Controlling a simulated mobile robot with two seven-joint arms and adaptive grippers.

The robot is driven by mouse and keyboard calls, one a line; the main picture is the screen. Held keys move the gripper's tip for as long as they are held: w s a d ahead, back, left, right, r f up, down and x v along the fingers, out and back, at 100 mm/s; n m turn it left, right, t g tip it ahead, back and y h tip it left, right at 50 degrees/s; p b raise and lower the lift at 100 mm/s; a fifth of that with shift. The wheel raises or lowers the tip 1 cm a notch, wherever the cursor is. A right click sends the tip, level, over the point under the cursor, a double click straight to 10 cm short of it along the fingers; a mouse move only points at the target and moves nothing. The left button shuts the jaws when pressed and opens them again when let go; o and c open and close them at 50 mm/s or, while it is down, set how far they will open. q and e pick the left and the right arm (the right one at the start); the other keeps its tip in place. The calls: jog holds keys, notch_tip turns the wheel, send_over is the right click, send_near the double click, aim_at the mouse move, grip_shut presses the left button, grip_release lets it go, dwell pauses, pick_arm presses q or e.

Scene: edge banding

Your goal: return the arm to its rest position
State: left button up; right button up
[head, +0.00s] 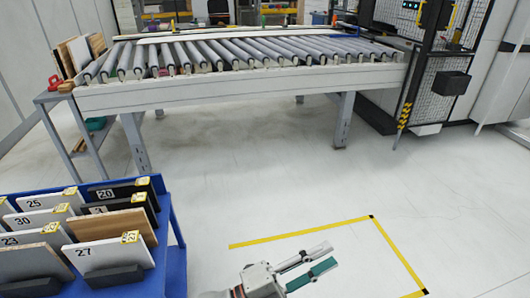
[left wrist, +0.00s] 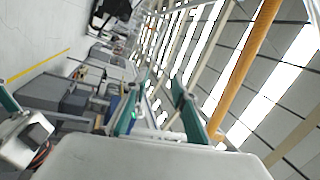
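My left gripper (head: 327,256) is low in the head view, over the floor near the yellow floor marking. Its two fingers, with teal pads, are apart with nothing between them. In the left wrist view the fingers (left wrist: 158,112) also stand apart and empty, and the picture is tilted. A white part with a teal piece (left wrist: 22,130) shows at the left edge of the wrist view. It looks like part of my other gripper, but its opening is not clear. The head view does not show my right gripper.
A blue rack (head: 172,240) with numbered panels (head: 105,255) stands at the lower left. A roller conveyor (head: 240,88) crosses the back, with a side shelf (head: 62,97) at its left. A fenced machine (head: 440,60) stands at the right. The floor (head: 270,170) between is clear.

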pick_arm(q)
jog(key=w+a+f+n+t+y, duration=0.2)
jog(key=a+f+n+t+y, duration=0.3)
jog(key=a+n, duration=0.3)
jog(key=w+a+f+n+t+y, duration=0.1)
jog(key=a+f+n+t+y, duration=0.1)
jog(key=a+f+n+y, duration=0.5)
jog(key=s+a+f+n+g+y, duration=0.2)
jog(key=s+a+f+n, duration=0.2)
jog(key=s+a+f, duration=0.2)
jog(key=s+a+f+n+g+y+p, duration=0.1)
jog(key=s+a+f+n, duration=0.4)
jog(key=a, duration=0.6)
notch_tip(320, 180, down, 3)
jog(key=shift+s+a+r+g+y, duration=0.1)
jog(key=shift+s+a+g+y, duration=0.1)
jog(key=shift+s+g+y, duration=0.6)
